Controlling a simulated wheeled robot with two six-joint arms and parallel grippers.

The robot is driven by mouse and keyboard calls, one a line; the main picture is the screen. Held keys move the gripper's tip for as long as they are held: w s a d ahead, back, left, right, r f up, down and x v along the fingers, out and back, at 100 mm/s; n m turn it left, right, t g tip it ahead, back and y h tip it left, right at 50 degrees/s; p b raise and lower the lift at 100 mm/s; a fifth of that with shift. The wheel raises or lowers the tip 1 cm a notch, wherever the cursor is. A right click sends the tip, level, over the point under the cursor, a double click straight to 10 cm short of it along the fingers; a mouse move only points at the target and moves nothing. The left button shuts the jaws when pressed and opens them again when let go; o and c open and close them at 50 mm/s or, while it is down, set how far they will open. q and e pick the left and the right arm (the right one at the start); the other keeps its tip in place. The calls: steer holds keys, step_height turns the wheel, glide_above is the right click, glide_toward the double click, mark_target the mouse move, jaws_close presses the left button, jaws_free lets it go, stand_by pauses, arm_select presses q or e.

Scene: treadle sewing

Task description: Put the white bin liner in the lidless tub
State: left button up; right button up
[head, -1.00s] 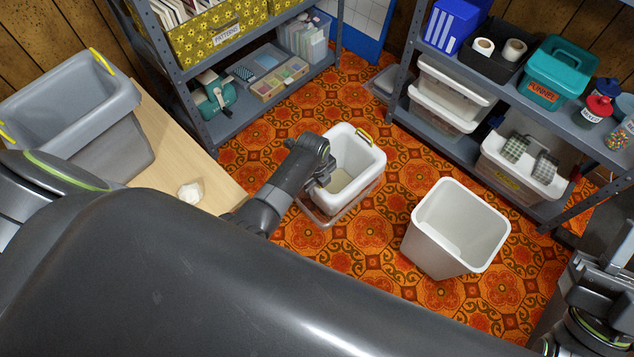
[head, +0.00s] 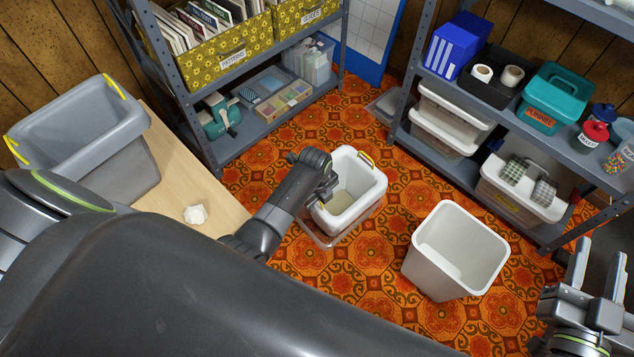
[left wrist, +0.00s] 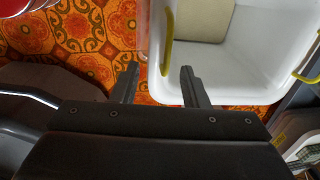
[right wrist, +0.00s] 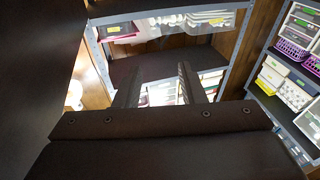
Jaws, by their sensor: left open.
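A white open bin with yellow handles, apparently the white bin liner (head: 362,208), stands on the floor in the head view. It also shows in the left wrist view (left wrist: 232,72), with a beige bottom. A clear, low-looking tub (head: 322,240) shows around its foot; I cannot tell how deep the bin sits in it, or whether this is the lidless tub. My left gripper (head: 328,188) is at the bin's left rim. In the left wrist view its open fingers (left wrist: 159,84) stand either side of the near yellow handle's line. My right gripper (head: 598,268) is open and empty, far right.
A white wastebasket (head: 428,268) stands on the floor to the right. A grey bin with yellow handles (head: 125,175) and a crumpled white piece (head: 195,214) are on the wooden table (head: 172,197). Loaded shelves (head: 262,122) line the back. Patterned floor (head: 400,318) is clear in front.

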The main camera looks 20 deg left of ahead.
arm_select(q)
steer(key=shift+r+p, duration=0.4)
steer(key=shift+r, duration=0.55)
steer(key=shift+s+r+p, duration=0.15)
steer(key=shift+r+p, duration=0.3)
steer(key=shift+r, duration=0.4)
step_height(320, 180, up, 5)
steer(key=p, duration=0.2)
steer(key=s+a+n+t, duration=0.2)
steer(key=s+a+n, duration=0.2)
steer(key=s+n, duration=0.9)
steer(key=s+r+n+t+h, duration=0.1)
steer(key=s+r+n, duration=0.8)
steer(key=s+n, duration=0.2)
steer(key=shift+s+a+r+t, duration=0.3)
steer(key=shift+s+a+t, duration=0.1)
steer(key=shift+s, duration=0.45)
arm_select(e)
steer(key=s+a+f+g+y, duration=0.1)
steer(key=s+f+g, duration=0.6)
steer(key=f, duration=0.2)
steer(key=s+a+f+g+y, duration=0.2)
steer(key=s+f+g, duration=0.5)
steer(key=f, duration=0.3)
steer(key=shift+a+f+m+g, duration=0.3)
steer(key=shift+m+g, duration=0.1)
steer(key=shift+g, duration=0.2)
steer(key=shift+d, duration=0.1)
